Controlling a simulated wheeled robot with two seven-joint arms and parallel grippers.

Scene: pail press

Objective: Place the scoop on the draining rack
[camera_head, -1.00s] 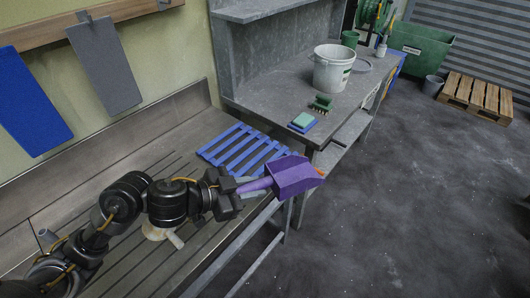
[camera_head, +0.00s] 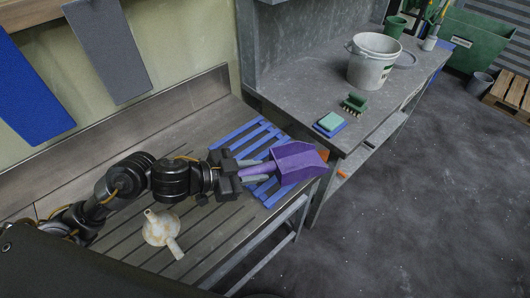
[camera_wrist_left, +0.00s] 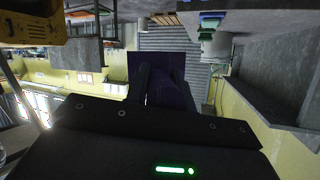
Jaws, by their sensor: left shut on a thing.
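The purple scoop (camera_head: 298,162) is in my left gripper (camera_head: 245,172), which is shut on its handle. In the head view the scoop overlaps the right part of the blue slatted draining rack (camera_head: 243,134), with its pan pointing right. I cannot tell whether the scoop touches the rack or hangs above it. In the left wrist view the scoop (camera_wrist_left: 172,93) shows dark, straight ahead of the gripper. The rack lies on the grooved metal drainboard, partly hidden by the gripper and scoop. My right gripper is not in view.
A whitish funnel-like piece (camera_head: 160,228) lies on the drainboard nearer me. On the grey bench to the right are a blue and teal sponge or pad (camera_head: 331,122), a green brush (camera_head: 354,103) and a white bucket (camera_head: 374,62). A wall backs the drainboard.

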